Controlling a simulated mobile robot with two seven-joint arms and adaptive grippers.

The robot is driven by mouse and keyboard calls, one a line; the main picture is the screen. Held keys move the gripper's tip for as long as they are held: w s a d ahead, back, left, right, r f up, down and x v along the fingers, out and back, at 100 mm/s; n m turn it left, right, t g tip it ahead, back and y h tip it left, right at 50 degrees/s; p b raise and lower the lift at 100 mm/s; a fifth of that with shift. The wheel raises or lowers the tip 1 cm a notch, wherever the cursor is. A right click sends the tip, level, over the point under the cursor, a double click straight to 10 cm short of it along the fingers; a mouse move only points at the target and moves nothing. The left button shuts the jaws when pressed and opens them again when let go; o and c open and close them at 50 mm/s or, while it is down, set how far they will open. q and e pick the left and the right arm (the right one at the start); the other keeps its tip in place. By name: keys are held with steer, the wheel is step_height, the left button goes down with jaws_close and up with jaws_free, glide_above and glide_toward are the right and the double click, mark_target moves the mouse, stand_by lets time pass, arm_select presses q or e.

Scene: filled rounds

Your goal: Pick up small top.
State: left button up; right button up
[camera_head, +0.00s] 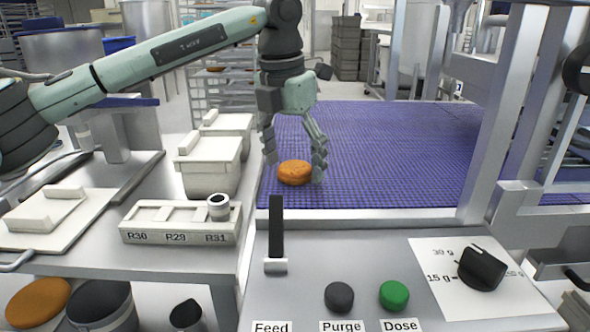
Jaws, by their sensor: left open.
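A small orange-brown round (295,173), which looks like the small top, lies flat on the blue-purple belt (400,150) near its front left edge. My left gripper (295,161) points down over it with its fingers open. One finger is to the left of the round and slightly higher, and the other is close by its right side. I cannot tell whether the right finger touches it. The round shows no sign of being lifted. My right gripper is not in view.
A white holder (140,228) marked R30, R29, R31 carries a small metal cup (218,206). White lidded bins (207,167) stand left of the belt. The front panel has a black lever (276,228), a green button (394,294) and a black knob (482,268). The belt's right side is clear.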

arm_select(q)
steer(key=c, duration=0.9)
steer(key=shift+r, duration=0.15)
